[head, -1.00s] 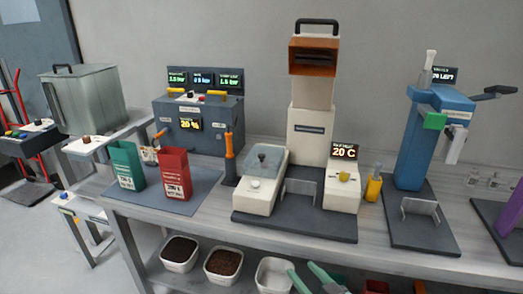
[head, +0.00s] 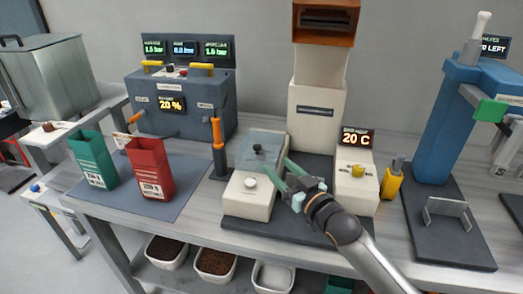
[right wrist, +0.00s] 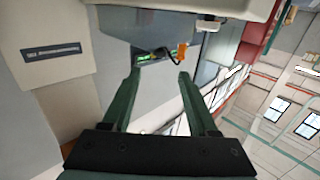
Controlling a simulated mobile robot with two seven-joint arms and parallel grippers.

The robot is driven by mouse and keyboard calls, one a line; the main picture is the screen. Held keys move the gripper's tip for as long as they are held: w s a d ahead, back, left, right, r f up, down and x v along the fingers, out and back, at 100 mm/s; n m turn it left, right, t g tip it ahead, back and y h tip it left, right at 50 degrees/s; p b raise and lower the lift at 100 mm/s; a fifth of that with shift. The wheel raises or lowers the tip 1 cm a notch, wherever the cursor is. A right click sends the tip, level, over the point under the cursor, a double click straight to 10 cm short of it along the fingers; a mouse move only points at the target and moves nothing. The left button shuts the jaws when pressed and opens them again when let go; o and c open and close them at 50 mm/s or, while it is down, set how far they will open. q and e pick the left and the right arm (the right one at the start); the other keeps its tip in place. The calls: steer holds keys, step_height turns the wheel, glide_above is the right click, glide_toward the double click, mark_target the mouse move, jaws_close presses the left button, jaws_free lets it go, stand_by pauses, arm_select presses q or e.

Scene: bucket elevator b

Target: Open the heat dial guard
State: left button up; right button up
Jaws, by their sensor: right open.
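The heat dial guard (head: 262,146) is a clear, bluish cover on the back part of a cream box at the machine's left side. It looks closed over a small black dial (head: 258,149). A white knob (head: 250,183) sits in front of it on the same box. My right gripper (head: 282,172) is open and empty, with its green fingers just right of the guard; I cannot tell if they touch it. In the right wrist view, the open fingers (right wrist: 155,82) point toward a grey, see-through panel under a cream edge. My left gripper is not in view.
The machine's cream column (head: 315,120) rises behind my gripper. A cream box with a yellow knob (head: 358,170) and a 20 C display (head: 357,138) stands right.

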mark_target(259, 149)
steer(key=x, duration=0.9)
steer(key=shift+b, duration=0.3)
jaws_close()
stand_by(1.1)
